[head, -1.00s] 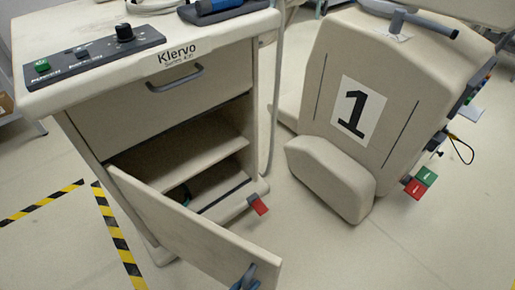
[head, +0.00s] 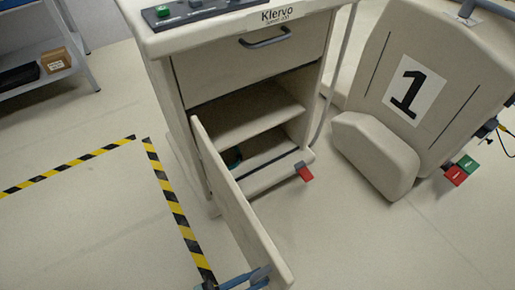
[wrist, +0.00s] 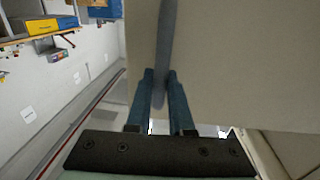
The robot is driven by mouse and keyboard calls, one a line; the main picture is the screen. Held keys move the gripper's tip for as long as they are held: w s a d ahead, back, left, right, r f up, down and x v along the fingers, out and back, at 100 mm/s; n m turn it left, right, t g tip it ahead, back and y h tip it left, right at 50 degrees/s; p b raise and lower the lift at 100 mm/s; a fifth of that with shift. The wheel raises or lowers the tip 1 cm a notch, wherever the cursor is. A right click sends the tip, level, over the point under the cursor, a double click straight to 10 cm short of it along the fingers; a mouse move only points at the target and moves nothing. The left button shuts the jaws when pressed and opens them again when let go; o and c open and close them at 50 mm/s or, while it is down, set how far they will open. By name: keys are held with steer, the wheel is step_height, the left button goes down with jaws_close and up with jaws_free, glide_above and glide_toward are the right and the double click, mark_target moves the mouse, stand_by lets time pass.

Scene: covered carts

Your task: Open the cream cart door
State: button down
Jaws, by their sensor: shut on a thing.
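The cream cart (head: 245,68) stands with its lower door (head: 228,198) swung well out, hinged on the cart's left side. The open compartment shows a shelf (head: 245,122) and a dark teal item (head: 235,158) low inside. My gripper (head: 252,279) is at the door's outer face near its free end, at the bottom of the head view. In the wrist view, the two blue fingers (wrist: 160,88) are closed on the grey bar handle (wrist: 166,40) of the door. The far end of the handle passes between them.
A padded cream chair marked 1 (head: 410,90) stands right of the cart. A red tab (head: 305,172) sticks out at the cart's lower right. Yellow-black floor tape (head: 175,210) runs at left, around clear floor. A metal shelf (head: 70,50) stands at upper left.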

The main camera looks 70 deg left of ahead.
steer(key=shift+s, duration=0.1)
steer(key=c, duration=0.8)
jaws_free()
steer(key=s+d, duration=0.1)
steer(key=s, duration=1.1)
steer(key=shift+s+d, duration=0.3)
steer(key=shift+s, duration=0.1)
